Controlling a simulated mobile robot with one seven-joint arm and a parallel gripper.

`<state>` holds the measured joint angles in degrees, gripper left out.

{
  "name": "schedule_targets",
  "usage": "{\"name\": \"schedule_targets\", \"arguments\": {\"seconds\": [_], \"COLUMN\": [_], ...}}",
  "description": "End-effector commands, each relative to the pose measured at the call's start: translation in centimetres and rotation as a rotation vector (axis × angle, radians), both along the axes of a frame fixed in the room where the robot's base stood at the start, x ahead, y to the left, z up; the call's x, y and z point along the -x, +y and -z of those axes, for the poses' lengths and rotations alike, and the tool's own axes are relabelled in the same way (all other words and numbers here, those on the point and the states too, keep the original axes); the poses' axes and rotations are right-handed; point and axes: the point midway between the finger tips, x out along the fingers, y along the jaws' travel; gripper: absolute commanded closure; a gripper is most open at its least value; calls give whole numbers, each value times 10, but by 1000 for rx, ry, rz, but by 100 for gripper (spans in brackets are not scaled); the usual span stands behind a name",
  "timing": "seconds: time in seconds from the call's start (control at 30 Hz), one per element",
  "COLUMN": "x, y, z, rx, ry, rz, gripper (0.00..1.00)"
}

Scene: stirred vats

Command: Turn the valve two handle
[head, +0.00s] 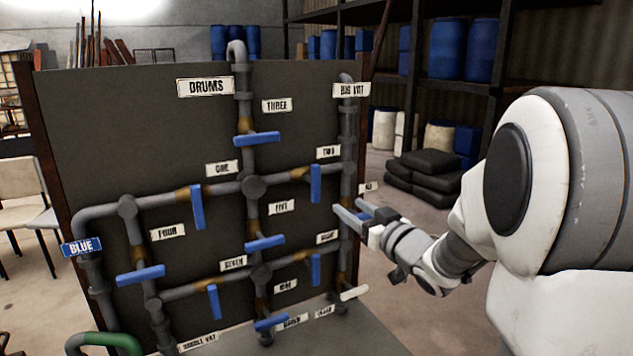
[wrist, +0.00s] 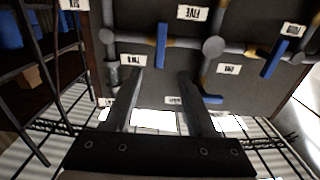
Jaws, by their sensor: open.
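The valve two handle (head: 316,183) is a blue lever hanging vertically on the right part of the pipe board, just below the "TWO" label (head: 328,152). In the wrist view, which looks upside down, the handle (wrist: 161,46) stands upright beyond the fingertips, roughly in line with the gap between them. My gripper (head: 347,210) is to the right of and slightly below the handle in the head view. It is open and empty, its two fingers (wrist: 160,75) spread and pointing at the board. No contact with the handle shows.
Other blue handles sit nearby on the board: three (head: 257,138), five (head: 265,242) and one (head: 197,207). The vertical big vat pipe (head: 346,130) runs close to my gripper. Shelves with blue drums (head: 448,48) stand behind. Stacked dark sacks (head: 430,165) lie on the floor.

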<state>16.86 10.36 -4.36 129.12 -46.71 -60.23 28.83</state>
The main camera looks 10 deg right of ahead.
Motion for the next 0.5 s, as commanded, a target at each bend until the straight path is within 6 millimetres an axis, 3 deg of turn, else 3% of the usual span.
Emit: {"name": "schedule_targets", "arguments": {"seconds": [0.5], "x": [-102], "y": [35], "z": [-1], "rx": [0], "ry": [1], "rz": [-2], "gripper": [44]}}
